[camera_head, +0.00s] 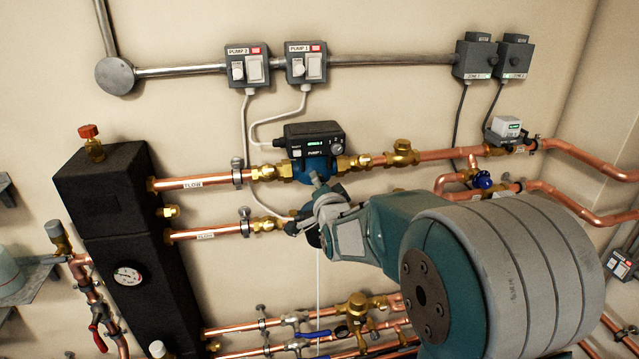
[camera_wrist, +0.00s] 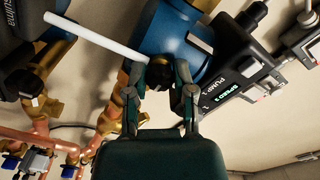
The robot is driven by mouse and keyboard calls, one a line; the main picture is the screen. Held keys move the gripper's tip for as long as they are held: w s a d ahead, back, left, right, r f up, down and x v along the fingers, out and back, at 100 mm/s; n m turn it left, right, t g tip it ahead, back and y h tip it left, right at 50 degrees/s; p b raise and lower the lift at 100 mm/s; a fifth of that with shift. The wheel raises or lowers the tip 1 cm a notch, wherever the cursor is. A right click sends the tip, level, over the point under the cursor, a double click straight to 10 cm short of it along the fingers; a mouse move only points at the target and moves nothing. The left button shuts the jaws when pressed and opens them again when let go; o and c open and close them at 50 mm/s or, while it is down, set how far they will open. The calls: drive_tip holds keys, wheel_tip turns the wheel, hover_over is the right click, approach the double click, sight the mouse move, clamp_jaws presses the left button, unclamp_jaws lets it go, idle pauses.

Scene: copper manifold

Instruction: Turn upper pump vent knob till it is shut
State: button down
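The upper pump (camera_head: 309,168) is a blue body with a black control box (camera_head: 314,140) on the upper copper pipe. In the wrist view the blue pump body (camera_wrist: 178,40) is close, with its lit display box (camera_wrist: 235,80) at right. My gripper (camera_head: 318,186) reaches the pump's lower front. In the wrist view my gripper's two green fingers (camera_wrist: 158,72) stand apart on either side of a small dark part, apparently the vent knob (camera_wrist: 158,74).
A second pump sits on the pipe below, mostly hidden behind my arm. Brass fittings (camera_head: 402,152) and a blue-handled valve (camera_head: 483,180) lie to the right. A black manifold block (camera_head: 105,200) stands at left. A white rod-like thing (camera_wrist: 95,36) crosses the wrist view's upper left.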

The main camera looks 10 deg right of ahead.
drive_tip(key=shift+n, duration=0.4)
drive_tip(key=n, duration=0.8)
drive_tip(key=shift+n, duration=0.3)
drive_tip(key=n, duration=0.4)
drive_tip(key=shift+n, duration=2.4)
drive_tip(key=shift+c, duration=2.2)
unclamp_jaws()
drive_tip(key=shift+a, duration=0.1)
